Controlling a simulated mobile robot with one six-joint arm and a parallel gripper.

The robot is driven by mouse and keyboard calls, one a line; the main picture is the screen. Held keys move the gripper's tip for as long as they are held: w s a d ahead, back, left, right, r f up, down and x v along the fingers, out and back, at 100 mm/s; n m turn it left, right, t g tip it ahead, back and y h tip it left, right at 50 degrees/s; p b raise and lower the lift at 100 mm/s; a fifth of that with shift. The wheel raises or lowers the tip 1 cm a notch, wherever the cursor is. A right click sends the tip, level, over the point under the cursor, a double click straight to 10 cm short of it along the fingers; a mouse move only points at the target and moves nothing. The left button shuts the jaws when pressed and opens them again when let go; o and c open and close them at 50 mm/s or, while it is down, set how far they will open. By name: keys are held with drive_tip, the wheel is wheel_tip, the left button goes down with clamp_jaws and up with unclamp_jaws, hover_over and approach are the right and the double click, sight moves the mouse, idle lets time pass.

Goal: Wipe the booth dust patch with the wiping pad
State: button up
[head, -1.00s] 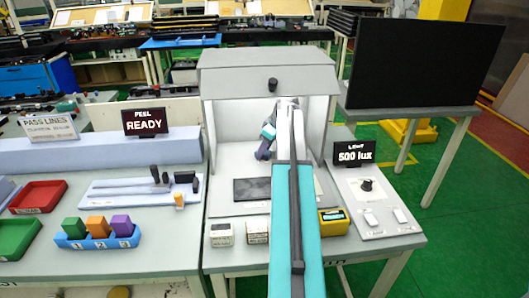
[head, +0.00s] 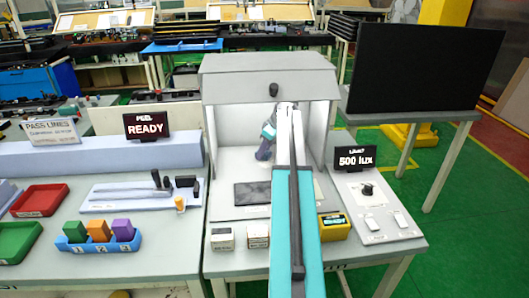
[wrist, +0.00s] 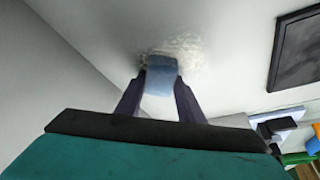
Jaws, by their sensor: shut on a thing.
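The dust patch (wrist: 188,48) is a pale, grainy smear on the light surface inside the booth (head: 270,64) in the wrist view. The wiping pad (wrist: 160,72) is a small blue block held between the two dark fingers of my gripper (wrist: 159,84). In the wrist view the pad overlaps the lower left part of the dust. I cannot tell whether it touches the surface. In the head view my gripper (head: 264,152) is inside the booth, below its hood. The pad and dust cannot be made out there.
A dark plate (head: 252,193) lies on the booth floor and also shows in the wrist view (wrist: 298,46). Booth walls stand close around my arm. Small boxes (head: 222,239), a yellow meter (head: 335,226) and a lux display (head: 355,158) stand at the front and right.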

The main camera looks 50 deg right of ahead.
sight(265, 163)
drive_tip(key=shift+w+d, duration=0.9)
drive_tip(key=shift+w, duration=0.2)
drive_tip(key=shift+d, duration=0.1)
drive_tip(key=shift+s+d, duration=0.4)
drive_tip(key=shift+s, duration=0.1)
drive_tip(key=shift+s+a+f, duration=0.15)
drive_tip(key=shift+s+a, duration=1.05)
drive_tip(key=shift+s, duration=0.1)
drive_tip(key=shift+s+f, duration=0.1)
drive_tip(key=shift+s, duration=0.05)
drive_tip(key=shift+s+a+p, duration=0.5)
drive_tip(key=shift+s+a, duration=0.6)
drive_tip(key=shift+s, duration=0.15)
drive_tip(key=shift+a, duration=0.1)
